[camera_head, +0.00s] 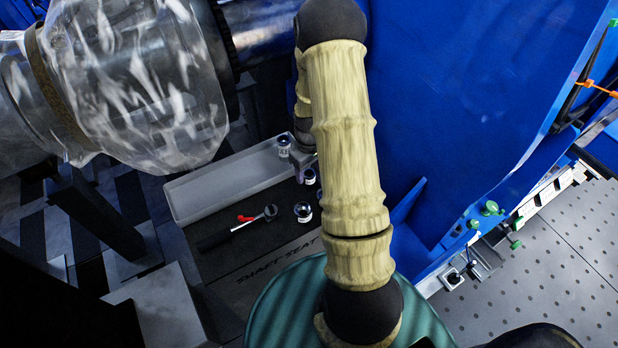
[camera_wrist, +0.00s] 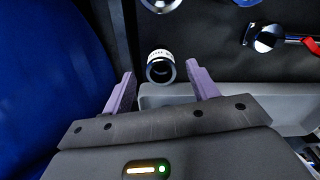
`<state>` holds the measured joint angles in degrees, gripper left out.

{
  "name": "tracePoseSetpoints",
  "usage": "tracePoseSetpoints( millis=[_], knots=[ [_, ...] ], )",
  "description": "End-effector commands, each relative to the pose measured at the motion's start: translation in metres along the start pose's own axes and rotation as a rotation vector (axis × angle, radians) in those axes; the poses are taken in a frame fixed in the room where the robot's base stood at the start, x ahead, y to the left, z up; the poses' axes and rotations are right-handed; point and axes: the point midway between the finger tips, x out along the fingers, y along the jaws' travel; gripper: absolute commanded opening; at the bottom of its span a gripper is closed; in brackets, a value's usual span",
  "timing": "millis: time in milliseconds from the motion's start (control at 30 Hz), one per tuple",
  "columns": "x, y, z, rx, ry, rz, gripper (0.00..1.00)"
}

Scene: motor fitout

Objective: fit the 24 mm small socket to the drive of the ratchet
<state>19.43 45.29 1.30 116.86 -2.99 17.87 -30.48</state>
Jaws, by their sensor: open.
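In the wrist view my gripper (camera_wrist: 160,78) is open, with its two purple fingers apart. A small silver socket (camera_wrist: 153,54) with a white printed band shows between the fingertips, its dark opening towards the camera. I cannot tell whether the fingers surround it or are above it, and its size mark is unreadable. The ratchet (camera_wrist: 265,39), with a round silver head and red lever, lies to the right. In the head view the ratchet (camera_head: 240,224) lies on the dark mat, handle to the left. My arm hides most of my gripper there.
Other sockets lie nearby in the wrist view, one at the top (camera_wrist: 160,3). The grey tray (camera_head: 190,200) borders the mat. A blue wall (camera_head: 450,90) rises right.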

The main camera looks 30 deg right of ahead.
Motion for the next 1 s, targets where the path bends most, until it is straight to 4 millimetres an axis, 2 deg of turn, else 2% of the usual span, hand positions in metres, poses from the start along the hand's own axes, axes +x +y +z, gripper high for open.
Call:
tracePoseSetpoints(
  millis=[200, 300, 867, 1000],
  knots=[
    [0.032, -0.002, 0.001, 0.000, -0.003, -0.001, 0.59],
    [0.041, -0.002, 0.000, -0.001, -0.002, 0.000, 0.59],
    [0.043, -0.002, 0.000, 0.000, 0.000, 0.000, 0.59],
    [0.043, -0.002, 0.000, 0.000, 0.000, 0.000, 0.34]
  ],
)
